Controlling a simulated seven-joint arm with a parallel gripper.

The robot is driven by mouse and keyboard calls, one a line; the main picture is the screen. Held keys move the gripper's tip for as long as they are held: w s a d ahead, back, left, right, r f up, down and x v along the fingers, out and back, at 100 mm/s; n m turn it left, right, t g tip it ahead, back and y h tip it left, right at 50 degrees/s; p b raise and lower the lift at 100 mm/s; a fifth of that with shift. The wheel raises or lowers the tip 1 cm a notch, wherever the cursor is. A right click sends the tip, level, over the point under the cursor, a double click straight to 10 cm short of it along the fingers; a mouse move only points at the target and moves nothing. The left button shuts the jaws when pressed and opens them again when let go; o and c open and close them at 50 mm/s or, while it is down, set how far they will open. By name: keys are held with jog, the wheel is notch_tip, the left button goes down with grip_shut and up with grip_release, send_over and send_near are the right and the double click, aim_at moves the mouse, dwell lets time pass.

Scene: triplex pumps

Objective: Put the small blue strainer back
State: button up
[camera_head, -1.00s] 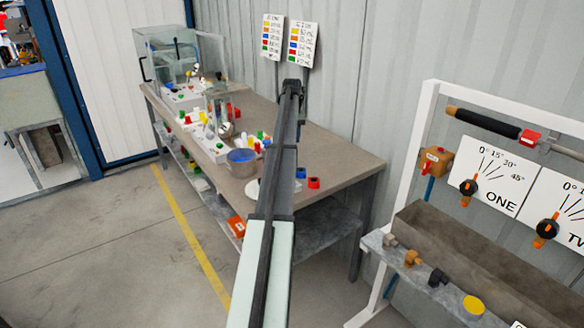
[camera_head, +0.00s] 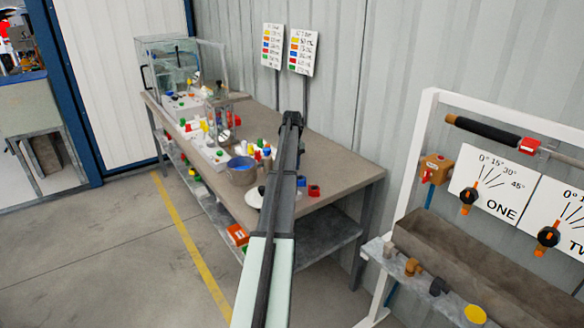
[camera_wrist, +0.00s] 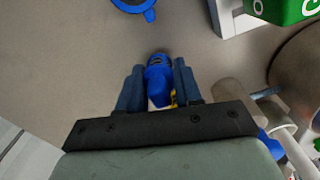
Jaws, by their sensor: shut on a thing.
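My gripper (camera_wrist: 159,68) shows in the wrist view, its two dark blue-grey fingers shut on a small blue piece with a dark, rounded far end. I take this piece to be the small blue strainer (camera_wrist: 157,86); its lower part is hidden by the gripper body. The held piece is over the grey-brown table top (camera_wrist: 85,65); whether it touches is unclear. A blue ring-shaped part (camera_wrist: 148,14) lies ahead of the fingers, apart from them and cut by the top edge. In the head view my arm hides the gripper and the held piece.
A grey pot with blue inside (camera_head: 241,177) and a white plate (camera_head: 253,198) stand left of my arm. Blue (camera_head: 301,181) and red (camera_head: 314,191) parts lie to its right. A green block (camera_wrist: 284,10) is at the wrist view's upper right. The table's right end is clear.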

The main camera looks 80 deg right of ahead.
jog(key=shift+f, duration=0.4)
jog(key=shift+f, duration=0.1)
jog(key=o, duration=1)
notch_tip(320, 180, up, 12)
jog(key=shift+r, duration=0.15)
dwell(0.4)
